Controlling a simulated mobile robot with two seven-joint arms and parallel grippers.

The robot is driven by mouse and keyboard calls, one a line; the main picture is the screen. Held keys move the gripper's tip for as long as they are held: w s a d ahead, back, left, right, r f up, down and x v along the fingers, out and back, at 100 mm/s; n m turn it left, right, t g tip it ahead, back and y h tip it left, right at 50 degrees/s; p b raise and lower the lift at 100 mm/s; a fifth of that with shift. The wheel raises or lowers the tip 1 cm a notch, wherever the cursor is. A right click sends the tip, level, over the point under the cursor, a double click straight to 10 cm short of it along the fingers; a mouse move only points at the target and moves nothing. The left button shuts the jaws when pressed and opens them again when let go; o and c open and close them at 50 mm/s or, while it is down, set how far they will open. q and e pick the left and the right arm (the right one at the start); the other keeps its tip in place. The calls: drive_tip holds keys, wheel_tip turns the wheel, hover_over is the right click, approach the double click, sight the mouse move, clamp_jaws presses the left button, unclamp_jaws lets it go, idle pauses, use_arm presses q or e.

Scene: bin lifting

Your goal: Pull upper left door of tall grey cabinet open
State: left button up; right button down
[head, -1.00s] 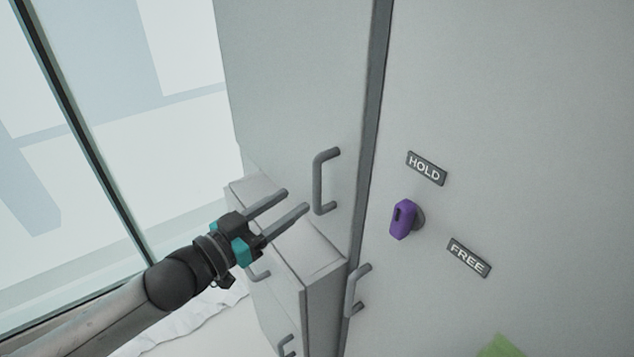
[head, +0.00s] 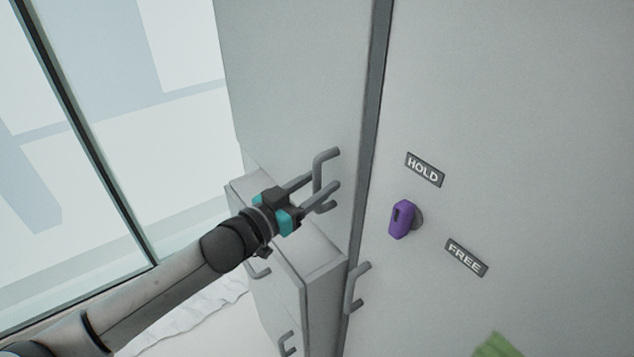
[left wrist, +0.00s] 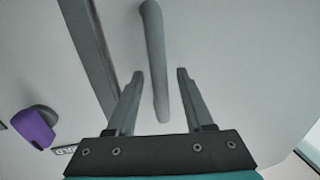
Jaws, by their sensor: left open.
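The upper left door (head: 290,80) of the tall grey cabinet appears closed. Its grey bar handle (head: 319,172) stands upright near the door's right edge. My left gripper (head: 322,183) is open at the handle, its fingers pointing to the upper right. In the left wrist view the handle (left wrist: 154,60) runs between the two open fingers (left wrist: 160,75) of my gripper, with a gap on both sides. The fingers hide part of the handle in the head view. My right gripper is not in view.
A purple knob (head: 402,219) sits on the panel to the right, between a HOLD label (head: 425,169) and a FREE label (head: 467,258). A lower door handle (head: 356,288) is below. A smaller grey cabinet (head: 320,262) stands below left. Windows (head: 90,130) are at the left.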

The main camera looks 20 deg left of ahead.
use_arm(q)
drive_tip(key=shift+c, duration=0.3)
clamp_jaws()
idle(1.1)
